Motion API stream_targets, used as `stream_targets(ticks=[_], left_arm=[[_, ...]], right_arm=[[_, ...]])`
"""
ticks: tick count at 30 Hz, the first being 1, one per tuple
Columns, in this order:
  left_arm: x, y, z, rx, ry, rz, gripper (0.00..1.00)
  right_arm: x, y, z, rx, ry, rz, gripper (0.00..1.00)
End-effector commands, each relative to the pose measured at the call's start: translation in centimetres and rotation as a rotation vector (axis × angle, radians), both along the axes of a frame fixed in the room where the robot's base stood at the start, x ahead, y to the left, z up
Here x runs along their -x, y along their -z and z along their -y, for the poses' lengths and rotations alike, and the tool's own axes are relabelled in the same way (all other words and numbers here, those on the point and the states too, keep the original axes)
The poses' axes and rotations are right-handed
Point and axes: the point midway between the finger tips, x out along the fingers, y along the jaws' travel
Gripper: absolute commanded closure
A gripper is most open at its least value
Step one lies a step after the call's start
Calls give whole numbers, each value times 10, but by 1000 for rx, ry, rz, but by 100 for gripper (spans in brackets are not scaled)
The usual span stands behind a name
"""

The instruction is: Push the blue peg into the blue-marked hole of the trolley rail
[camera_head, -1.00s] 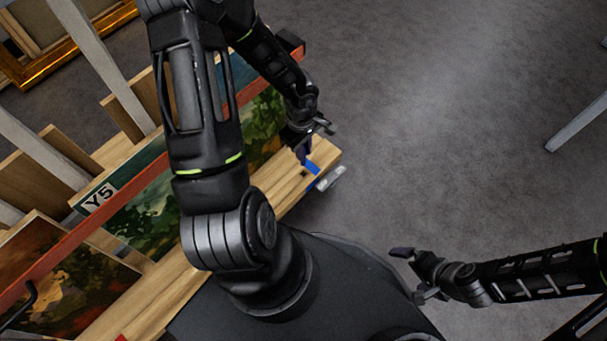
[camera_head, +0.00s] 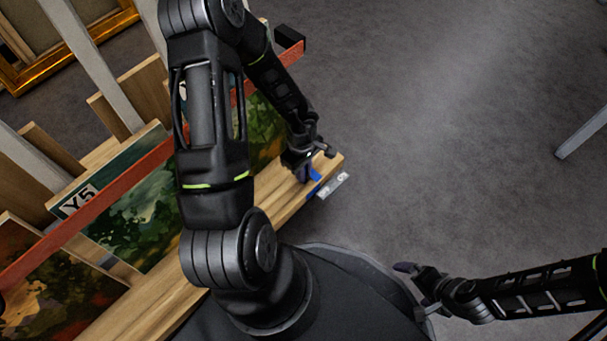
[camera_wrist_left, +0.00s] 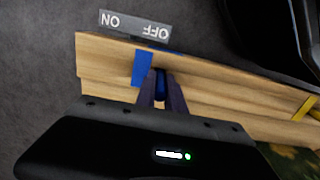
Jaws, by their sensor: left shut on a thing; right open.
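The wooden trolley rail (camera_head: 290,205) runs diagonally in the head view, with a blue mark (camera_head: 315,174) near its far end. The blue mark (camera_wrist_left: 142,68) also shows in the left wrist view as a band across the rail. My left gripper (camera_head: 305,172) is at the rail beside this mark. In the left wrist view its fingers (camera_wrist_left: 160,92) are shut on the blue peg (camera_wrist_left: 160,84), a dark blue piece between the tips. The hole is hidden, so I cannot tell how deep the peg sits. My right gripper (camera_head: 412,288) is open and empty over the floor.
A switch plate marked ON and OFF (camera_wrist_left: 135,25) is fixed at the rail's end. A yellow mark (camera_wrist_left: 305,108) lies further along the rail. Paintings (camera_head: 150,215) stand behind a red bar (camera_head: 110,205) on the trolley.

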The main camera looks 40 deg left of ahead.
Motion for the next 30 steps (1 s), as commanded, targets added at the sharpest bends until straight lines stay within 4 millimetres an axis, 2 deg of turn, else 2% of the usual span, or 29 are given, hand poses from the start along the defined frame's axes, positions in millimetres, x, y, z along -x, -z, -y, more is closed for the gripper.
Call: stream_targets(ticks=[11, 12, 19, 30], left_arm=[[0, 3, 0, 0, 1, 0, 100], [0, 3, 0, 0, 1, 1, 84], [0, 3, 0, 0, 1, 1, 65], [0, -3, 0, 0, 0, 1, 65]], right_arm=[[-1, -1, 0, 1, 0, 3, 0], [-1, -1, 0, 0, 0, 2, 0], [-1, -1, 0, 0, 1, 2, 0], [-1, -2, 0, 0, 1, 2, 0]])
